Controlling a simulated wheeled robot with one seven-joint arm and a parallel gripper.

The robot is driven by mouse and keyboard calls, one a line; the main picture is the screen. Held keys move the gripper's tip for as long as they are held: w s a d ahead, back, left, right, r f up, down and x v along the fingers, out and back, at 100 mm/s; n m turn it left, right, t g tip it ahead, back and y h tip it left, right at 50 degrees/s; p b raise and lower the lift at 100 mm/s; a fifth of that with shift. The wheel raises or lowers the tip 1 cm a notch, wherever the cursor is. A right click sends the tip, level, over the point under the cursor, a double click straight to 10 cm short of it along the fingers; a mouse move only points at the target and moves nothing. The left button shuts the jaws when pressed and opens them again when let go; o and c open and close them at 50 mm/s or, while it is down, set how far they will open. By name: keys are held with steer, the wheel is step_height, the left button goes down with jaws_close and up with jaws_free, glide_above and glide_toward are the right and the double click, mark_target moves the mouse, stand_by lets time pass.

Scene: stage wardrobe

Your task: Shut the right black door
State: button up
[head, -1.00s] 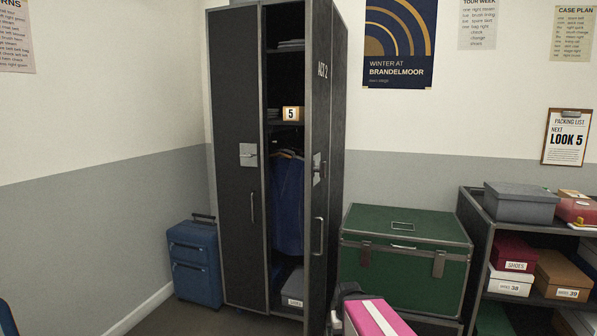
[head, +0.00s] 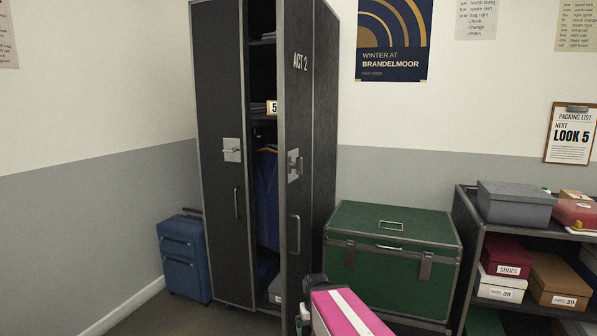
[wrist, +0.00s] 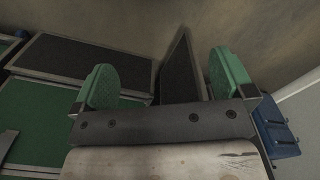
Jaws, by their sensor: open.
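The right black door (head: 298,120), lettered "ACT 2", stands ajar on the tall black wardrobe case, swung out toward me. It has a pale latch plate (head: 293,165) and a long handle (head: 295,233). The left black door (head: 222,110) looks flush with the case. Through the gap I see blue clothes (head: 266,195), shelves and a "5" tag. My gripper (wrist: 165,82) is open and empty, with green finger pads, in the wrist view. A dark panel, perhaps the door, shows beyond and between the fingers. In the head view a green fingertip (head: 304,312) shows low in front of the door.
A green trunk (head: 390,265) stands right of the case. A blue suitcase (head: 182,262) stands to its left, and also shows in the wrist view (wrist: 272,128). A shelf (head: 468,222) with several boxes is at the right. Some floor is clear before the case.

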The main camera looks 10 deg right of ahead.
steer(key=shift+w, duration=0.1)
steer(key=c, duration=0.5)
steer(key=w+r+m+y, duration=0.1)
steer(key=w+r, duration=0.1)
steer(key=w+r+y, duration=0.1)
steer(key=w+r, duration=0.1)
steer(key=shift+d+m+t, duration=0.15)
steer(key=shift+m+t, duration=0.25)
jaws_close()
steer(key=m+t+y, duration=0.5)
steer(key=t+y, duration=0.4)
steer(key=y, duration=0.4)
glide_toward(302, 169)
steer(key=x, duration=0.7)
steer(key=shift+w+a+f, duration=0.1)
steer(key=shift+w+a, duration=0.1)
steer(key=shift+w, duration=0.05)
